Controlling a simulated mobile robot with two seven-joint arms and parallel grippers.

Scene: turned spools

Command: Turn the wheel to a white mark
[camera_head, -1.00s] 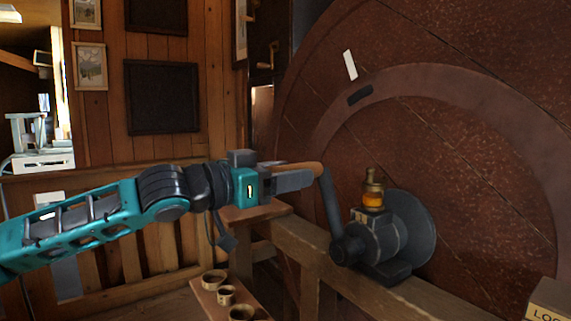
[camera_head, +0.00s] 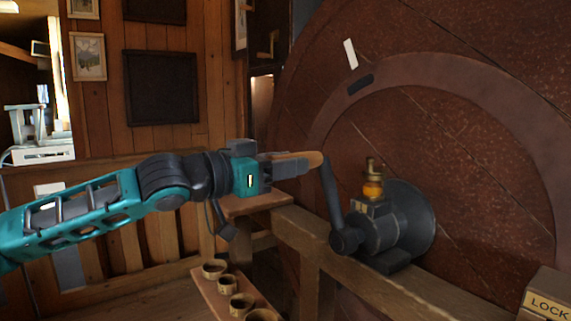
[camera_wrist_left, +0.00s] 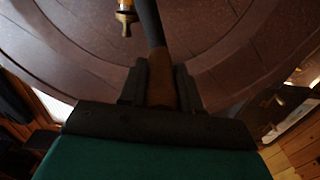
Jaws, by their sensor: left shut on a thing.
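The large dark red wheel (camera_head: 450,120) fills the right of the head view. A white mark (camera_head: 351,53) shows on its upper left, just above a dark mark (camera_head: 361,84) on the paler ring. A dark grey crank (camera_head: 333,200) stands nearly upright on a gear housing (camera_head: 385,232) with a brass and amber fitting (camera_head: 372,188) on top. My left gripper (camera_head: 292,166) is shut on the crank's wooden handle (camera_head: 314,159). In the left wrist view the handle (camera_wrist_left: 160,82) sits between both fingers. My right gripper is out of view.
A wooden beam (camera_head: 310,235) carries the housing. A box marked LOCK (camera_head: 548,298) stands at the lower right. Small round cups sit on a low shelf (camera_head: 222,297) below my left arm. Framed pictures hang on the plank wall (camera_head: 205,90).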

